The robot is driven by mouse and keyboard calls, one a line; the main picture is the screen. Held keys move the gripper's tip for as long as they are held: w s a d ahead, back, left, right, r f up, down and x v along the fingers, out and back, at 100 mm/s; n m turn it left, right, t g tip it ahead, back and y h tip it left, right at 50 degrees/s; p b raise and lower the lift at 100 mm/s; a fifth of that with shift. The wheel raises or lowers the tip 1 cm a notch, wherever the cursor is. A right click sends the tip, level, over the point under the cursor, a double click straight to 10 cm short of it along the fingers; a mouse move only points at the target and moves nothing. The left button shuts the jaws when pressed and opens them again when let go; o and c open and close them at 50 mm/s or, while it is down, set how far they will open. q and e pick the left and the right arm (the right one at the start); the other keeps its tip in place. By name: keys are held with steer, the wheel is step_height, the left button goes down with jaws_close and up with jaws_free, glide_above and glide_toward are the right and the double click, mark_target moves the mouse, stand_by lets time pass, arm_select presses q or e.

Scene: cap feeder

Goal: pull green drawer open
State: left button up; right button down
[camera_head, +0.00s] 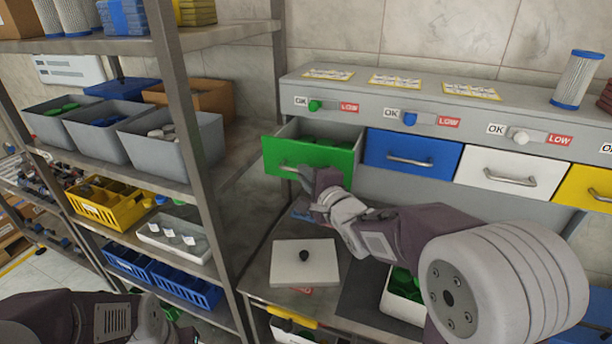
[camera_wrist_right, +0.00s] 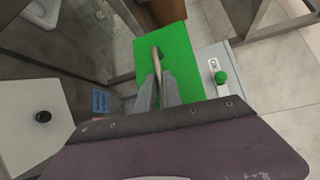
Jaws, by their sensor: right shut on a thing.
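The green drawer (camera_head: 325,158) is pulled partly out of the grey cabinet, to the left of the blue drawer. Dark green caps show inside it in the head view. Its green front also shows in the right wrist view (camera_wrist_right: 184,55). My right gripper (camera_head: 306,176) is at the drawer's front, shut on the handle. In the right wrist view its fingers (camera_wrist_right: 158,88) are on either side of the metal handle (camera_wrist_right: 157,58). My left arm shows at the bottom left of the head view, but its gripper is out of frame.
The blue (camera_head: 412,154), white (camera_head: 510,171) and yellow (camera_head: 588,188) drawers are shut. A metal shelf rack (camera_head: 188,125) with grey bins (camera_head: 180,150) stands close on the left.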

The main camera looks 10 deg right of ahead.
steer(key=c, duration=1.5)
jaws_free()
steer(key=shift+a, duration=0.2)
steer(key=shift+d, duration=0.1)
steer(key=v, duration=0.9)
steer(key=shift+f+b, duration=0.1)
steer(key=shift+b, duration=0.2)
